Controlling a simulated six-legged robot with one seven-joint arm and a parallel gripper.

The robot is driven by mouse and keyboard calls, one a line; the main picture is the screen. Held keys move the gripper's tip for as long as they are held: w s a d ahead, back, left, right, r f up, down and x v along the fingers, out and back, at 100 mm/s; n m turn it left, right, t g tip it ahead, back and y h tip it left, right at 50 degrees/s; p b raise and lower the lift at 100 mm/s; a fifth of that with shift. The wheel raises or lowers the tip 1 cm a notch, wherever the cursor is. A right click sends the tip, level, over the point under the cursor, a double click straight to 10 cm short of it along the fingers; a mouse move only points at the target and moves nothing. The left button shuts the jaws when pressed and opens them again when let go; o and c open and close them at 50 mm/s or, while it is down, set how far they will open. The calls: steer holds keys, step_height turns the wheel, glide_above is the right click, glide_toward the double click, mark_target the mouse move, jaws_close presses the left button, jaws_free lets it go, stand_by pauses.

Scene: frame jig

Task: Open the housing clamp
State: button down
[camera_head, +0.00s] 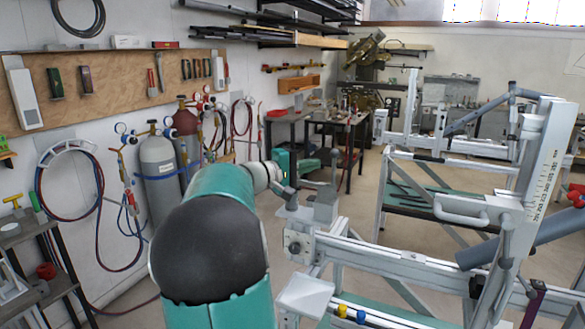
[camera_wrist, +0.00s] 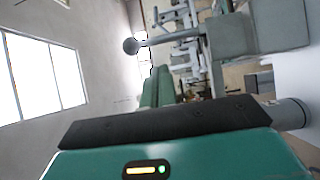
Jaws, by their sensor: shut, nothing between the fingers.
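The housing clamp (camera_head: 322,208) is a grey block on the near end of the pale metal frame. A thin lever (camera_head: 334,160) stands up from it. In the wrist view the clamp block (camera_wrist: 232,36) is at the upper right, and its lever ends in a dark round knob (camera_wrist: 130,46). My gripper (camera_head: 307,164) is at the end of the teal arm, just left of the lever in the head view. In the wrist view its green fingers (camera_wrist: 158,84) are shut together and empty. They appear close to the lever but not on it; the exact gap cannot be told.
The frame rail (camera_head: 400,265) runs right from the clamp, with a pale upright (camera_head: 535,185) and several bars. Gas cylinders (camera_head: 158,165) and hoses stand along the left wall. A workbench (camera_head: 318,118) is behind. Open floor lies between bench and frame.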

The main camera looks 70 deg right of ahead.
steer(key=shift+s, duration=1.25)
steer(key=shift+s+r+m+t+y, duration=0.2)
steer(key=shift+s+m+t+y, duration=0.1)
steer(key=shift+s+m, duration=0.25)
steer(key=s+f+m+t+y, duration=0.2)
steer(key=s+f+m+t, duration=0.1)
steer(key=s+m+t, duration=0.4)
steer(key=shift+s+a+m, duration=0.4)
steer(key=shift+s+m, duration=0.15)
steer(key=shift+s, duration=0.1)
steer(key=shift+s+f, duration=0.1)
steer(key=shift+s, duration=0.05)
stand_by(0.4)
steer(key=w+a+r, duration=0.3)
steer(key=a+r, duration=0.6)
steer(key=shift+w, duration=0.15)
